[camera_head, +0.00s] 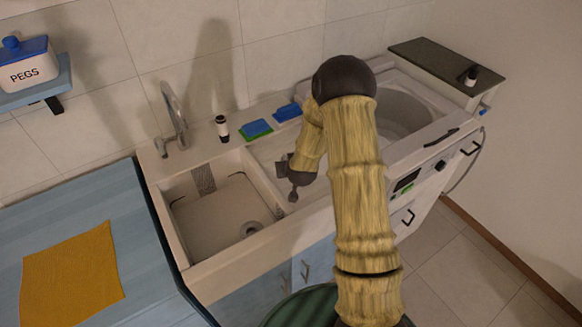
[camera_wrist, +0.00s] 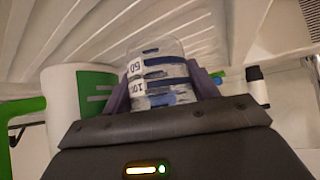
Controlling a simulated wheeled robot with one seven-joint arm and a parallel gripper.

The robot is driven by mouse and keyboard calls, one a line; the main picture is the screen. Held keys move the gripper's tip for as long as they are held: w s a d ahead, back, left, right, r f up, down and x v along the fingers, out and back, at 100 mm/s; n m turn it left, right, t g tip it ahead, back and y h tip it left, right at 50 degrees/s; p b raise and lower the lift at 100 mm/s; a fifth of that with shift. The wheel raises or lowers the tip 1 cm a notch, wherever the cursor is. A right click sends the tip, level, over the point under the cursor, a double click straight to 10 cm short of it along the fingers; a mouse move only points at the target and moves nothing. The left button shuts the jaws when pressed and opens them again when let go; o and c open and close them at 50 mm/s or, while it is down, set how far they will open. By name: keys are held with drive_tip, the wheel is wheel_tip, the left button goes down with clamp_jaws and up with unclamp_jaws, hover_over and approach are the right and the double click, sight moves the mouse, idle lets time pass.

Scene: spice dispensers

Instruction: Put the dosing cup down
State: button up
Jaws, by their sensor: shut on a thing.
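The dosing cup (camera_wrist: 155,52) is a clear cup with dark blue bands and printed number marks. In the wrist view it sits between the two purple-grey fingers of my gripper (camera_wrist: 163,86), which is shut on it. In the head view my gripper (camera_head: 292,172) hangs over the right side of the sink unit, by the basin's right edge. The cup cannot be made out there, and I cannot tell whether it touches the surface below. The ridged pale drainboard (camera_wrist: 100,35) fills the upper wrist view.
The sink basin (camera_head: 205,225) lies left of my gripper. A blue-and-green sponge (camera_head: 256,129), a blue item (camera_head: 287,112) and a black-and-white bottle (camera_head: 222,129) stand behind. A white-and-green object (camera_wrist: 85,92) is close by in the wrist view. A washing machine (camera_head: 440,135) stands right.

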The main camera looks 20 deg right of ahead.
wheel_tip(320, 180, up, 18)
drive_tip(key=b, duration=0.1)
idle(0.5)
idle(0.5)
